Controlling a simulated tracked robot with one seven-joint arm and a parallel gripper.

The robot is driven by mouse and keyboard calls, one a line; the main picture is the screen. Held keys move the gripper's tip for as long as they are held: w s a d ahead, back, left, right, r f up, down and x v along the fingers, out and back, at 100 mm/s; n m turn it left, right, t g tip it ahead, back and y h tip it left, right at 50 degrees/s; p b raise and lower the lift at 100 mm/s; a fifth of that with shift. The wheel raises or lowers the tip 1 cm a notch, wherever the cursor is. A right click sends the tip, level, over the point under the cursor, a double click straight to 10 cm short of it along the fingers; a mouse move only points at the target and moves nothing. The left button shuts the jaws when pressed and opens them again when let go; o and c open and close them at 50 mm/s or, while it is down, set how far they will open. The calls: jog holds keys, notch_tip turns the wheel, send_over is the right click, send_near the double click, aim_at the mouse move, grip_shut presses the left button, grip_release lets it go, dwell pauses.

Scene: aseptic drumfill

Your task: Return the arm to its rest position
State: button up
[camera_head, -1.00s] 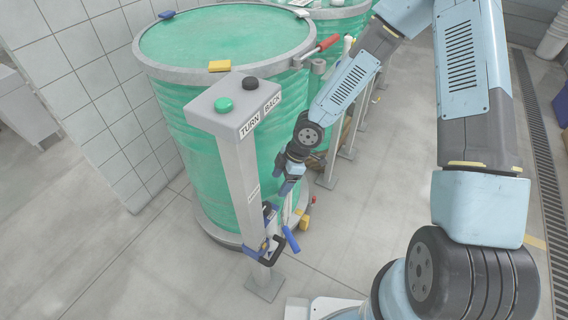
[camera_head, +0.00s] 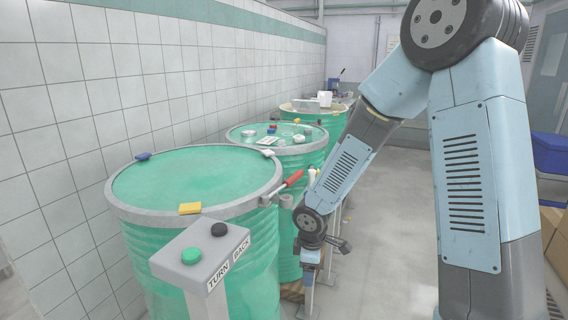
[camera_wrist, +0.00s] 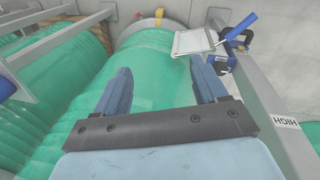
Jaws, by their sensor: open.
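My gripper (camera_wrist: 162,88) is open in the wrist view, its two blue-grey fingers apart with nothing between them. Beyond the fingers lies the green wall of a drum (camera_wrist: 150,58). In the head view my arm reaches down beside the drums, and the wrist end (camera_head: 310,262) hangs to the right of the nearest green drum (camera_head: 200,180). The fingertips are too small to make out there.
A post with a green and a black button (camera_head: 205,250) stands in front of the nearest drum. More drums (camera_head: 285,135) stand behind in a row along the tiled wall. A blue-handled clamp (camera_wrist: 240,28) is on a grey post at the right of the wrist view.

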jog(key=s+d+r+m+t+h, duration=0.1)
jog(key=s+d+r+m, duration=0.1)
jog(key=d+r+m, duration=0.5)
jog(key=s+d+r+m+t+h, duration=0.15)
jog(key=d+r, duration=0.25)
jog(key=r, duration=0.6)
jog(key=s+d+r+m+y, duration=0.1)
jog(key=s+d+r+m, duration=0.1)
jog(key=s+r, duration=0.4)
jog(key=s+d+r+m+t+y, duration=0.1)
jog(key=s+d+r+m, duration=0.2)
jog(key=s, duration=0.7)
notch_tip(320, 180, up, 4)
jog(key=shift+s+d+r+m, duration=0.1)
jog(key=shift+s+d+m, duration=0.1)
jog(key=shift+m, duration=1.05)
jog(key=shift+y, duration=0.25)
jog(key=shift+c, duration=0.4)
